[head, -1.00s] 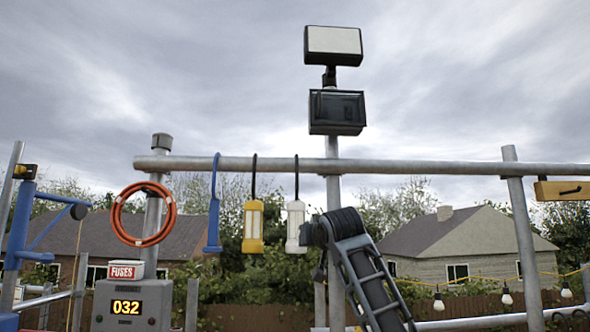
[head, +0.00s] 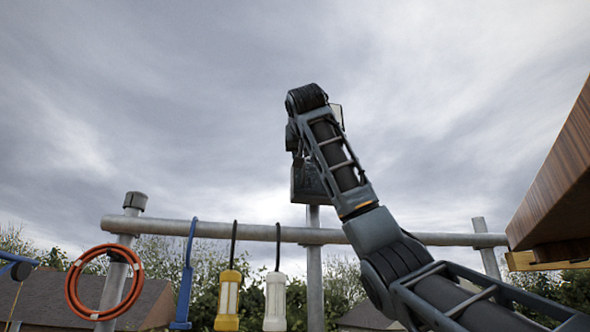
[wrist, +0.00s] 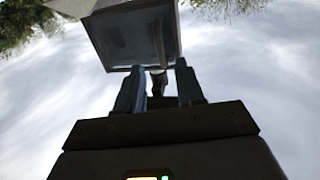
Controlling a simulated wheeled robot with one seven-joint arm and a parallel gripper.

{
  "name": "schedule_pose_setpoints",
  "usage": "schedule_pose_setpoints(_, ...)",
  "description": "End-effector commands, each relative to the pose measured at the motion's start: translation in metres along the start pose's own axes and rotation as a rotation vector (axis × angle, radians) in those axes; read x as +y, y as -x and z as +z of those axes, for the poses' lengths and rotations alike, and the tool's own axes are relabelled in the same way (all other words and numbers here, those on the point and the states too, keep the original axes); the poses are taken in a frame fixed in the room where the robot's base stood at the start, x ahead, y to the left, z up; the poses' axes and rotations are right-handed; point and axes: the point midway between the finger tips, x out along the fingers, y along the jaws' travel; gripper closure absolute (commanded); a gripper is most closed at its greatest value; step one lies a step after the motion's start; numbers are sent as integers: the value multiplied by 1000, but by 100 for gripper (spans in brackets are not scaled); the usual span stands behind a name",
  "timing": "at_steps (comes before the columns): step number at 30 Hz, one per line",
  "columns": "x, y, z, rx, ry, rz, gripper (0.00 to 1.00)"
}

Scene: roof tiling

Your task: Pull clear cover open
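The dark box with the clear cover (head: 306,186) is on the post in the head view, partly hidden behind my arm's end. In the wrist view the box (wrist: 120,42) fills the top middle, its smooth panel dark and glassy, with a thin bar-like handle (wrist: 159,38) along its right part. My gripper (wrist: 158,80) is close to the box's near edge, its two fingers apart. A small dark piece shows between the fingers; I cannot tell whether they touch it. In the head view the fingers are hidden by my wrist.
A horizontal rail (head: 260,232) crosses below, with an orange coil (head: 75,290), a blue tool (head: 185,285), a yellow lamp (head: 228,300) and a white lamp (head: 275,302). A wooden plank (head: 560,180) juts in at right.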

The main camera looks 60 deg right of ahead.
Motion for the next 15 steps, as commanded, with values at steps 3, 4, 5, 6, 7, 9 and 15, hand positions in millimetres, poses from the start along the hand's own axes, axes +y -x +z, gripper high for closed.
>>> schedule_pose_setpoints(3,1,-13,-2,-2,2,3,62)
schedule_pose_setpoints(4,1,-17,-2,-3,2,3,62)
schedule_pose_setpoints(5,1,-22,-2,-3,2,3,62)
schedule_pose_setpoints(6,1,-28,-3,-3,1,3,62)
schedule_pose_setpoints(7,1,-33,-3,-3,1,3,62)
schedule_pose_setpoints(9,1,-44,-3,-3,2,2,62)
schedule_pose_setpoints(15,0,-68,-2,-2,1,1,62)
